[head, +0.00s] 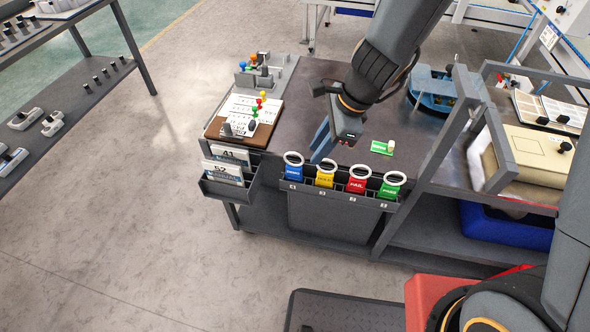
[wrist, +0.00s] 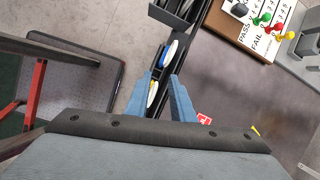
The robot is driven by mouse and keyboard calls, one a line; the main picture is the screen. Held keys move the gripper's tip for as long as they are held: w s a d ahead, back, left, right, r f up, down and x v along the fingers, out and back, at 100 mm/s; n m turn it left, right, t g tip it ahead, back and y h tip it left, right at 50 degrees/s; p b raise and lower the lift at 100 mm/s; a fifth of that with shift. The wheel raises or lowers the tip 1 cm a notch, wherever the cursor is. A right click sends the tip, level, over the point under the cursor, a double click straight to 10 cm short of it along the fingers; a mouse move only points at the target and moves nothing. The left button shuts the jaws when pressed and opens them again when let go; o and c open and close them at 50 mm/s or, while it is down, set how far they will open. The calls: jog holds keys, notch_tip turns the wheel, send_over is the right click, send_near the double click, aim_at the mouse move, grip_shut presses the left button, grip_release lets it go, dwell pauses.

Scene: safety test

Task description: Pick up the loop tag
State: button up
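Several loop tags with white rings hang in a row in slots on the table's front edge: a blue one (head: 293,172), a yellow one (head: 325,180), a red one (head: 357,185) and a green one (head: 390,191). My gripper (head: 321,150) is above the row, near the blue and yellow tags, pointing down. In the wrist view, its blue fingers (wrist: 162,88) are apart with nothing clasped. The yellow tag's ring (wrist: 152,94) shows between them, closer to the left finger, and the blue tag's ring (wrist: 169,51) lies beyond. The fingers hide parts of the row.
A board with coloured pins (head: 258,112) stands left on the table (head: 330,75). A holder of numbered cards (head: 226,168) hangs at the left edge. A grey frame post (head: 450,135) rises farther right.

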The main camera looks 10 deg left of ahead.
aim_at(294, 166)
jog(key=a+m, duration=0.1)
jog(key=a+f+m, duration=0.2)
jog(key=shift+w+a+f, duration=0.1)
jog(key=shift+w+a, duration=0.3)
jog(key=x, duration=0.2)
jog(key=shift+a+f+b, duration=0.1)
jog(key=shift+f+b, duration=0.15)
jog(key=shift+b, duration=0.1)
jog(key=b+x, duration=0.1)
jog(key=x, duration=0.4)
jog(key=shift+f, duration=0.15)
jog(key=shift+y, duration=0.3)
grip_shut()
